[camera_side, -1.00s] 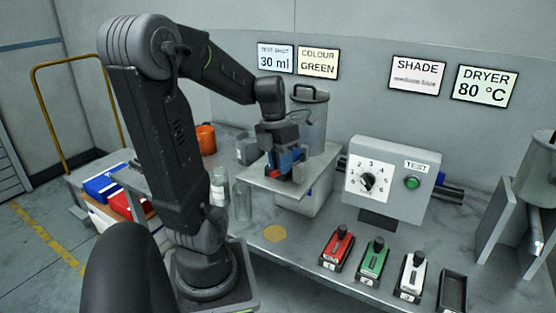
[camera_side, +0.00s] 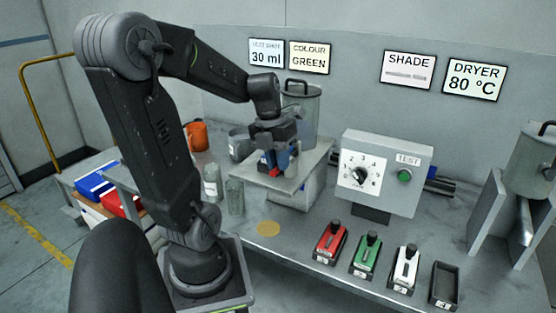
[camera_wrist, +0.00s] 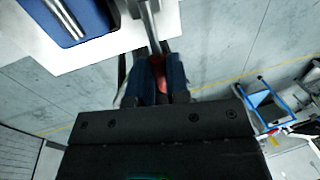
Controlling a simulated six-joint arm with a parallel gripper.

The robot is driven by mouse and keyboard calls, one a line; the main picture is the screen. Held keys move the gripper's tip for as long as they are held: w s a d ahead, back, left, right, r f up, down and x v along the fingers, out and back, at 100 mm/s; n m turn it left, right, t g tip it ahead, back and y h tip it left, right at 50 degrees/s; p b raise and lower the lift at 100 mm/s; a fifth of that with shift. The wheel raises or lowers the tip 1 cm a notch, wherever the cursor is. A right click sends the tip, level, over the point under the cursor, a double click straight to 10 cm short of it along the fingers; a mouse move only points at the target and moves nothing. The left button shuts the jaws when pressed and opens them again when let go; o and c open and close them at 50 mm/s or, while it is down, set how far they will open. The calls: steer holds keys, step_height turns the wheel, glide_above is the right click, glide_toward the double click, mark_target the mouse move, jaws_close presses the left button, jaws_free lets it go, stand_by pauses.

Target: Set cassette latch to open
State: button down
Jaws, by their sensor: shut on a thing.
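My gripper (camera_side: 274,170) is over the pale plate (camera_side: 310,163) on top of the box-shaped unit at the back of the bench. In the wrist view its two blue fingers (camera_wrist: 161,80) are closed on a red grip, which I take to be the cassette latch (camera_wrist: 160,76). A grey metal bar (camera_wrist: 149,22) runs from the red grip toward the top of that view. In the side view a bit of red shows at the fingers, but the latch's shape and position are mostly hidden by my gripper.
Red (camera_side: 329,242), green (camera_side: 366,255) and white (camera_side: 404,268) cassettes stand at the bench front, beside an empty black holder (camera_side: 445,285). Glass jars (camera_side: 235,197) stand at left.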

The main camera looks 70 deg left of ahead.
steer(key=c, duration=1.4)
jaws_free()
steer(key=shift+r, duration=0.15)
steer(key=r, duration=0.4)
steer(key=s+a+r, duration=0.1)
steer(key=r, duration=0.4)
steer(key=a+r, duration=0.1)
steer(key=r, duration=0.3)
steer(key=shift+s+r, duration=0.2)
steer(key=shift+s, duration=0.2)
steer(key=d+f+n+t, duration=0.1)
steer(key=d+f+n, duration=0.2)
steer(key=d+n, duration=0.3)
steer(key=w+d+f+n+t+y, duration=0.1)
steer(key=d+f+n, duration=0.1)
steer(key=d+n, duration=0.5)
steer(key=d+f+n+t, duration=0.2)
steer(key=d+n, duration=0.5)
steer(key=n, duration=0.7)
steer(key=shift+w+d+f+y, duration=0.1)
steer(key=shift+f+y, duration=0.05)
steer(key=shift+f, duration=0.25)
steer(key=shift+w+d+f+y, duration=0.1)
steer(key=shift+f+y, duration=0.05)
steer(key=shift+f, duration=0.25)
